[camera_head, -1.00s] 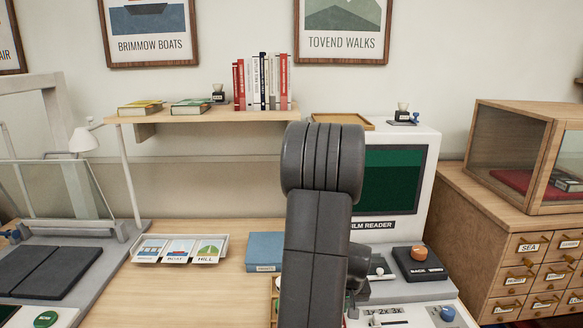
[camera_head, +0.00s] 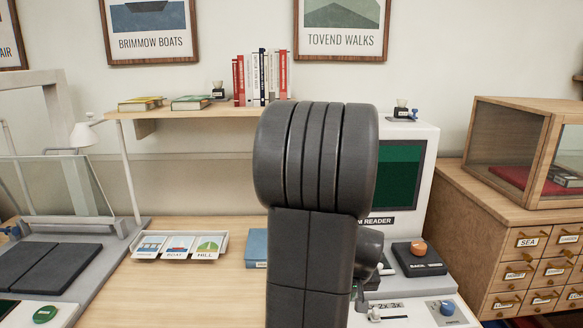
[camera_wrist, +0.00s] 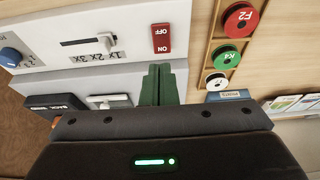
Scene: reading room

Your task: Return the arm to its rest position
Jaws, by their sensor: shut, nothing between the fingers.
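My gripper (camera_wrist: 158,84) shows in the wrist view as two green fingers pressed together, with nothing between them. It hangs over the desk by the front of the film reader base, close to the red on/off switch (camera_wrist: 161,39) in the picture; I cannot tell the gap. In the head view my dark grey arm stands upright in the middle and hides the gripper. The arm covers part of the white film reader (camera_head: 432,165) with its green screen.
A tray of cards (camera_head: 221,255), a blue box (camera_head: 256,246) and a black box with an orange knob (camera_head: 419,262) are near the arm. A wooden tray holds several reels, including a red one (camera_wrist: 240,20). A shelf with books (camera_head: 262,80) is behind.

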